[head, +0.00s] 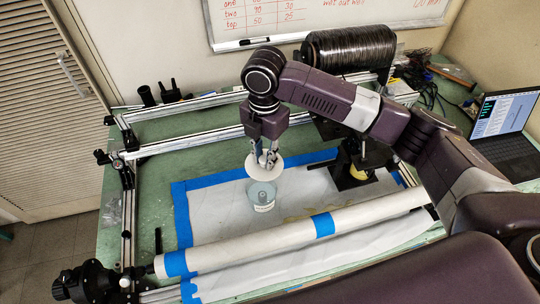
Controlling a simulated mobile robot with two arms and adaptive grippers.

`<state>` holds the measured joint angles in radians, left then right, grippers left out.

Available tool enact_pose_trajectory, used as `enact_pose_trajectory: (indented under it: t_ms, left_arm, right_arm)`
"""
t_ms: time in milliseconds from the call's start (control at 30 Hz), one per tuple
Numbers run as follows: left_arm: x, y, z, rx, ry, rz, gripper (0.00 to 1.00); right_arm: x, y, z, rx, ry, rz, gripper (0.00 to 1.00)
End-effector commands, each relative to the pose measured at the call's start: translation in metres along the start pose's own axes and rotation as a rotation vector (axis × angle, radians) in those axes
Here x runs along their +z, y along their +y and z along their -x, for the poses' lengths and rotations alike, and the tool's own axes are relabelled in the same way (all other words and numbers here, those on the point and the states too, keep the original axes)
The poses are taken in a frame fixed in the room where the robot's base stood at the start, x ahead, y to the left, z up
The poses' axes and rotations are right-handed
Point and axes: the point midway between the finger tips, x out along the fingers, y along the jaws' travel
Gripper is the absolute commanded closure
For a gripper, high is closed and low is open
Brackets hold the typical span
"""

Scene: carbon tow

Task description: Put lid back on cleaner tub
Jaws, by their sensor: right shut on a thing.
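The cleaner tub (262,198) is a small pale, translucent tub with a label. It stands upright on the white sheet near the middle of the head view. Its top is partly hidden. The white round lid (258,172) is held above the tub, slightly tilted, and seems apart from it. My right gripper (266,158) points down and is shut on the lid from above. The right arm reaches in from the right. My left gripper does not show.
A long white roll (290,231) with blue tape lies across the front. A metal rail frame (190,143) runs behind and left. A dark spool (350,46) sits at the back. A black fixture (352,170) stands right of the tub. A laptop (500,125) is far right.

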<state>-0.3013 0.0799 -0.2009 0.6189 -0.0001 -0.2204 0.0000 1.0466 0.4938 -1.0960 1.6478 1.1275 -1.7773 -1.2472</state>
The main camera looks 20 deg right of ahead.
Motion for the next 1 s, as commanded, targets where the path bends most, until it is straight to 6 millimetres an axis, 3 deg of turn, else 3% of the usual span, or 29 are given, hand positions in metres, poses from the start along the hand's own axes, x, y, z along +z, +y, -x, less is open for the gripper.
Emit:
enact_pose_trajectory:
  t_ms: [333, 400, 600, 1000]
  left_arm:
    - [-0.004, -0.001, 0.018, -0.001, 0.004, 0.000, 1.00]
    - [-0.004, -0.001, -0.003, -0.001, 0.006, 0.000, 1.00]
    - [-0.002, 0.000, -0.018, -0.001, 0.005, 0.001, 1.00]
    - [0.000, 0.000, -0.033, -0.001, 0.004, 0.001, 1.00]
  right_arm:
    - [0.002, 0.018, -0.004, -0.018, -0.011, 0.392, 0.89]
    - [0.002, 0.016, -0.035, -0.020, -0.010, 0.383, 0.89]
    - [0.003, 0.016, -0.066, -0.017, -0.012, 0.381, 0.89]
    - [0.003, 0.016, -0.084, -0.016, -0.012, 0.380, 0.89]
